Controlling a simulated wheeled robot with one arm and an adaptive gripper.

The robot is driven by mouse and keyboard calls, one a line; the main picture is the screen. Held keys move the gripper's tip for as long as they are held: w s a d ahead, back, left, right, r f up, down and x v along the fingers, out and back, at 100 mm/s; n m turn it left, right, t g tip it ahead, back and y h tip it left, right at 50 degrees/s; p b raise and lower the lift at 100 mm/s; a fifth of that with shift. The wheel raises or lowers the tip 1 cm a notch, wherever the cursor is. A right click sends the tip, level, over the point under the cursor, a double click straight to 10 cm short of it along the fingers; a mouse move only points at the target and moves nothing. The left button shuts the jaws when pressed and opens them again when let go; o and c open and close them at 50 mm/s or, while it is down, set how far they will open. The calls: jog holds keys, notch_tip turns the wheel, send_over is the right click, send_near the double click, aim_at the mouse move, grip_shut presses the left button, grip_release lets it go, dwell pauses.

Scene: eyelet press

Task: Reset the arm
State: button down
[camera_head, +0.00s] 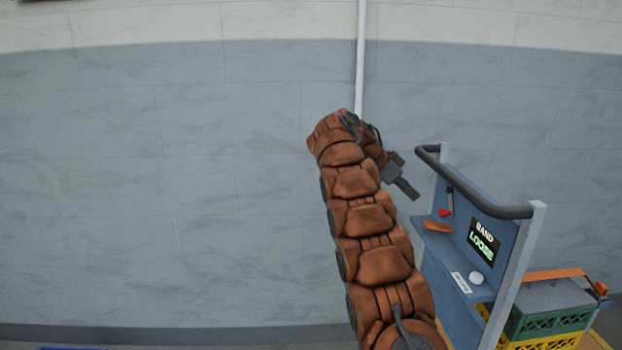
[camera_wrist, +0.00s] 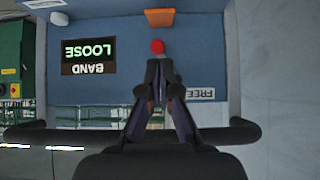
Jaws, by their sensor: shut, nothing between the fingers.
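My arm rises through the middle of the head view, and my gripper (camera_head: 405,188) is at its end, left of the blue panel stand. In the wrist view my gripper (camera_wrist: 163,88) has its fingertips together, with nothing held between them. The picture from the wrist is upside down. It shows the blue panel (camera_wrist: 125,40) in front of the fingers, with a dark sign (camera_wrist: 89,55) reading BAND LOOSE. A red knob (camera_wrist: 157,46) shows just beyond the fingertips. I cannot tell the exact gap to it. The sign also shows in the head view (camera_head: 483,242).
The blue stand (camera_head: 455,275) has a dark top rail (camera_head: 470,190). An orange piece (camera_head: 437,227) and a white round object (camera_head: 476,278) are on its shelf. Green (camera_head: 550,322) and yellow crates stand behind it at right. A plain grey wall fills the left.

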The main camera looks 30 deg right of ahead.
jog(key=shift+a+r, duration=0.1)
jog(key=s+a+r+n+t+y+p, duration=0.1)
jog(key=s+a+r+n+p, duration=0.4)
jog(key=a, duration=0.4)
jog(key=s+a+r+n+t+y+p, duration=0.1)
jog(key=s+a+r+n+y+p, duration=0.1)
jog(key=s+a+r+n+p, duration=0.5)
jog(key=s+a+n+y+p, duration=0.5)
jog(key=s+a+n+p, duration=0.5)
jog(key=s+a, duration=1.4)
jog(key=a+p, duration=0.3)
jog(key=p, duration=0.2)
jog(key=shift+s+a+r+n+y+p, duration=0.2)
jog(key=shift+r+n+y+p, duration=0.1)
jog(key=shift+n+p, duration=0.1)
